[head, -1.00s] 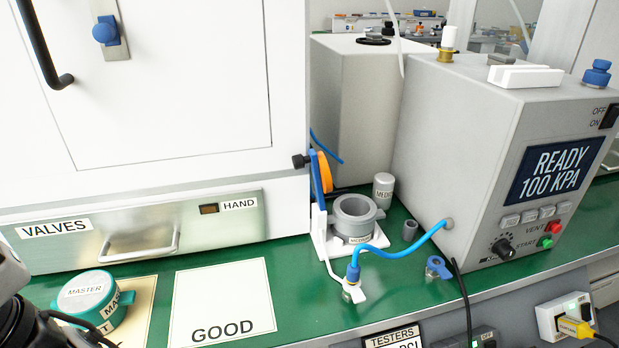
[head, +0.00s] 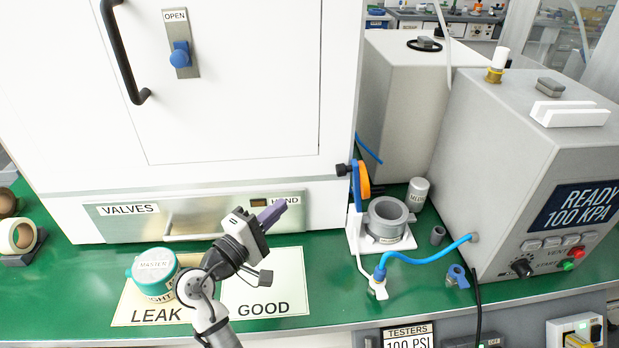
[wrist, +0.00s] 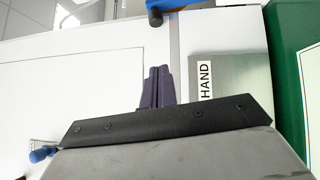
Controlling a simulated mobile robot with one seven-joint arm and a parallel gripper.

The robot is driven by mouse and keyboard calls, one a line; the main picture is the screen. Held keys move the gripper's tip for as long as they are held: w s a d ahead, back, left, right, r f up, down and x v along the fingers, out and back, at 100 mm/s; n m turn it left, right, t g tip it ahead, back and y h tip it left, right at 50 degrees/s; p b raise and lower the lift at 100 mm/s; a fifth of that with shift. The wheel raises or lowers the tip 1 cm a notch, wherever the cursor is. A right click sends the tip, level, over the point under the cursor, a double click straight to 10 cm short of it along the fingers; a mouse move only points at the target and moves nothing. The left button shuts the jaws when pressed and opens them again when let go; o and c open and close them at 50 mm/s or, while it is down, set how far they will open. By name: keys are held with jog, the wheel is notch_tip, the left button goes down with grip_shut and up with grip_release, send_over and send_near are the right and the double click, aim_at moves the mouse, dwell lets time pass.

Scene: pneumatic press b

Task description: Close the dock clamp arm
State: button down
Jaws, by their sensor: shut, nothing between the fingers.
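The dock is a white base (head: 357,238) holding a grey ring-shaped part (head: 388,218), right of the cabinet in the head view. The blue clamp arm (head: 357,188) stands upright at the dock's left back, with an orange disc (head: 364,180) and a black knob (head: 342,170). It is raised, clear of the grey ring. My gripper (head: 281,206) is shut and empty, left of the clamp arm in front of the valves drawer. In the wrist view my shut purple fingers (wrist: 158,70) point toward the black knob (wrist: 155,17) and part of the blue arm (wrist: 190,3), with a gap between.
The white cabinet (head: 240,110) and drawer stand behind my gripper. A blue hose (head: 425,258) curves from the dock front to the grey tester (head: 510,160). A teal-and-white MASTER part (head: 154,268) sits on the LEAK mat. The GOOD mat (head: 285,275) lies below my gripper.

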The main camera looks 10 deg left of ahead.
jog(key=s+d+p+x, duration=0.1)
jog(key=d+p+x, duration=0.1)
jog(key=x, duration=1)
jog(key=shift+d+r+p, duration=0.25)
jog(key=shift+d+p, duration=0.05)
jog(key=shift+p, duration=0.6)
jog(key=shift+w+r, duration=0.1)
jog(key=shift+w, duration=0.1)
